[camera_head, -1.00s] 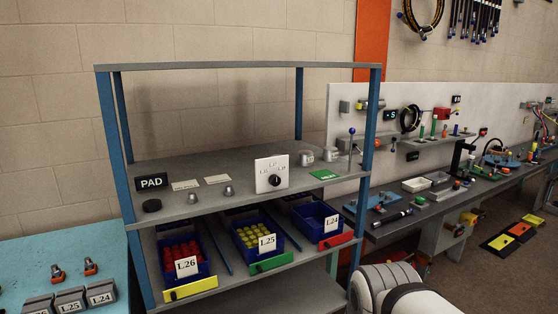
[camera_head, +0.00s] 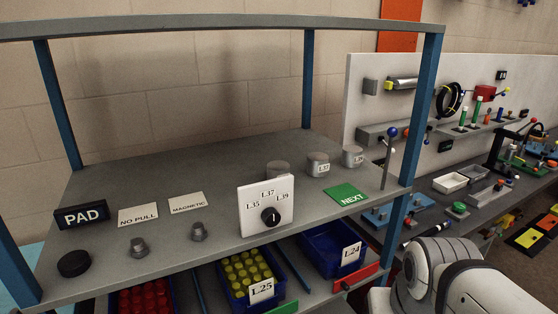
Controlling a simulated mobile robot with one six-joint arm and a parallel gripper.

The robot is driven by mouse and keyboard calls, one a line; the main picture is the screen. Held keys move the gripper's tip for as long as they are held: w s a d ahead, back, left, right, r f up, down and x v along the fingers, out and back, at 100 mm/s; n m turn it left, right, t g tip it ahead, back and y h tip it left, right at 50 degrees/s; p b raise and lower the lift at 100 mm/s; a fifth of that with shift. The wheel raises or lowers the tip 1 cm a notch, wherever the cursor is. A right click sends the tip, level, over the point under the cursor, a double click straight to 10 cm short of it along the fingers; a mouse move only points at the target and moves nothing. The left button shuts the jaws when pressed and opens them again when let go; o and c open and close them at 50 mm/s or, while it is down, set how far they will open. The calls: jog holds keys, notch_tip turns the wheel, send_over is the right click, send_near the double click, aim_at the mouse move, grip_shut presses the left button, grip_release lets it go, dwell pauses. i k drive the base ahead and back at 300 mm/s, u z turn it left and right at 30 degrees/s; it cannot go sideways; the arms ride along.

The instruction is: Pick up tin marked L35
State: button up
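Three small grey tins stand in a row on the shelf top, right of centre. The left tin (camera_head: 278,171) is partly hidden behind a white dial panel, and its label cannot be seen. The middle tin (camera_head: 318,164) has a label that seems to read L37. The right tin (camera_head: 352,157) has a label too small to read surely, perhaps L39. The white panel (camera_head: 266,206) carries L35, L37 and L39 around a black knob (camera_head: 270,216). My gripper is not in view; only a white and grey part of my arm shows at the lower right.
The grey shelf top (camera_head: 230,165) also holds a PAD sign (camera_head: 81,215), a black puck (camera_head: 74,263), two metal knobs, NO PULL and MAGNETIC cards, and a green NEXT card (camera_head: 346,195). Blue posts and a top rail (camera_head: 220,25) frame it. Blue bins sit below.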

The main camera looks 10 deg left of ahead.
aim_at(276, 169)
jog(key=u, duration=0.15)
jog(key=i, duration=0.65)
jog(key=u, duration=0.45)
jog(key=k, duration=0.9)
jog(key=u, duration=0.15)
jog(key=i, duration=0.9)
jog(key=z, duration=0.05)
